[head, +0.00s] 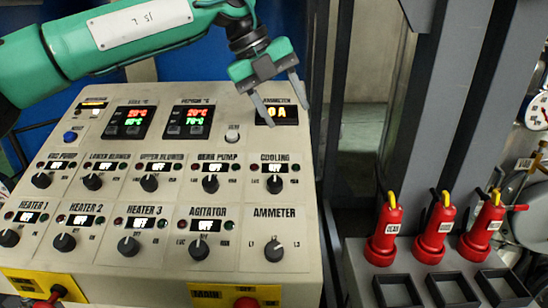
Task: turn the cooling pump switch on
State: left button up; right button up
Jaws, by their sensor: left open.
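The control panel (120,255) is a beige sloped box with rows of black knobs. The knob labelled COOLING (274,184) is at the right end of the upper knob row, and the small display (275,167) above it appears to read OFF. My left gripper (284,110) hangs over the panel's upper right corner, above the cooling knob and apart from it. Its two grey fingers are spread and empty, and they partly cover the ammeter display (283,112). My right gripper is out of view.
Other knobs, such as the one right of UPPER BLOWER (211,183) and the ammeter knob (274,250), sit close by. A dark metal post (430,110) rises right of the panel.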

pick_arm(q)
jog(key=a+f+y, duration=0.2)
jog(key=a+y, duration=0.1)
jog(key=y, duration=0.1)
jog(key=p, duration=0.5)
send_near(274, 181)
jog(key=f, duration=0.4)
jog(key=d+f, duration=0.1)
jog(key=f, duration=0.2)
jog(key=shift+d+f, duration=0.1)
jog(key=shift+f, duration=0.8)
jog(key=shift+c, duration=0.4)
